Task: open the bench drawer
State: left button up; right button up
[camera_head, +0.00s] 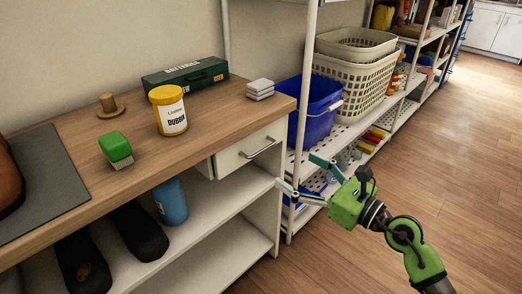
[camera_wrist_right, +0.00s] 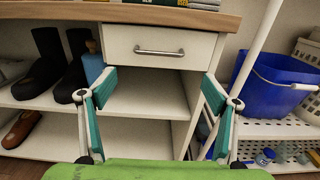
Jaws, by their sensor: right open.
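The bench drawer (camera_head: 249,148) is a white front under the right end of the wooden bench top (camera_head: 215,123), with a metal bar handle (camera_head: 258,148). In the right wrist view the drawer front (camera_wrist_right: 158,45) looks closed, and its handle (camera_wrist_right: 159,52) runs level across the upper middle. My right gripper (camera_head: 298,176) is open and empty, to the right of the drawer and apart from the handle. In the right wrist view its spread fingers (camera_wrist_right: 158,90) sit lower than the handle. My left gripper is not in view.
A white rack post (camera_head: 304,90) stands between the bench and the shelving, close to my right gripper. A blue bucket (camera_head: 317,110) and a cream basket (camera_head: 355,85) sit on the rack. Boots (camera_head: 138,230) and a blue bottle (camera_head: 171,202) stand below the bench. Floor at right is clear.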

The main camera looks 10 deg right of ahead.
aim_at(264, 149)
jog(key=x, duration=0.7)
jog(key=shift+a+r, duration=0.1)
jog(key=shift+r, duration=0.1)
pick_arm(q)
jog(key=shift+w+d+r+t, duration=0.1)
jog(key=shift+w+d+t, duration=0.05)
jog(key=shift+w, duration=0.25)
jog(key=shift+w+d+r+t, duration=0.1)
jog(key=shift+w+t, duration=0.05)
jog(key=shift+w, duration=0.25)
pick_arm(e)
jog(key=shift+x, duration=2.55)
jog(key=shift+f, duration=0.1)
